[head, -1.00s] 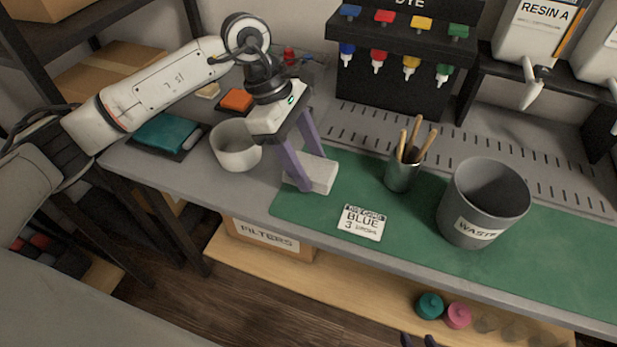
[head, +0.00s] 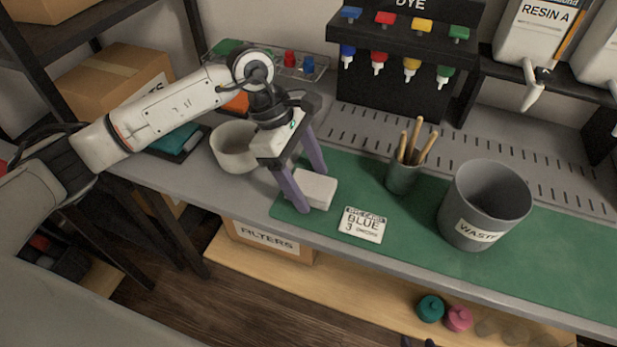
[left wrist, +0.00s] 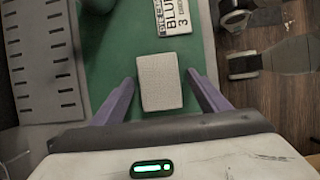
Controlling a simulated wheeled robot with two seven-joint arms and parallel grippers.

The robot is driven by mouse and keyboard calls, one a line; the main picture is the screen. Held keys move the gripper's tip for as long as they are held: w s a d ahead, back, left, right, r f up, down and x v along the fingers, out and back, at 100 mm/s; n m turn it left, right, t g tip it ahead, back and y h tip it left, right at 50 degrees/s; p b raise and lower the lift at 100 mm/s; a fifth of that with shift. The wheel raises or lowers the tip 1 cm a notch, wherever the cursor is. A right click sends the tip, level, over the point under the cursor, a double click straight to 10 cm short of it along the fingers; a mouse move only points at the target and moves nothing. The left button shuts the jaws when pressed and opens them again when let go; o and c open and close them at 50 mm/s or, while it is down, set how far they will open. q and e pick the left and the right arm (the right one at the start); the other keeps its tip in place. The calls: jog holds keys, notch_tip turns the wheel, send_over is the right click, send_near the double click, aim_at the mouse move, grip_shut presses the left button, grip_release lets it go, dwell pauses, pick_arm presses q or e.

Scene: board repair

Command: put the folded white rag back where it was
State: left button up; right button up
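The folded white rag (head: 317,189) is a pale block at the left end of the green mat and appears to lie on it. My left gripper (head: 312,193) reaches down over it, its purple fingers on either side of the rag. In the left wrist view, the rag (left wrist: 160,82) lies between the fingers, with thin strips of green mat showing on both sides, so the gripper looks open. The near finger hides part of the rag in the head view.
A white label card (head: 362,225) reading BLUE lies right of the rag. A pale bowl (head: 234,150) stands close left of the gripper. A cup of sticks (head: 402,178) and a grey waste bin (head: 484,205) stand farther right. The green mat (head: 350,180) is clear between rag and cup.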

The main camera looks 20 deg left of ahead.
pick_arm(q)
jog(key=shift+r, duration=0.1)
jog(key=shift+a+r, duration=0.1)
jog(key=shift+r, duration=0.15)
jog(key=v, duration=1.1)
jog(key=shift+r, duration=0.3)
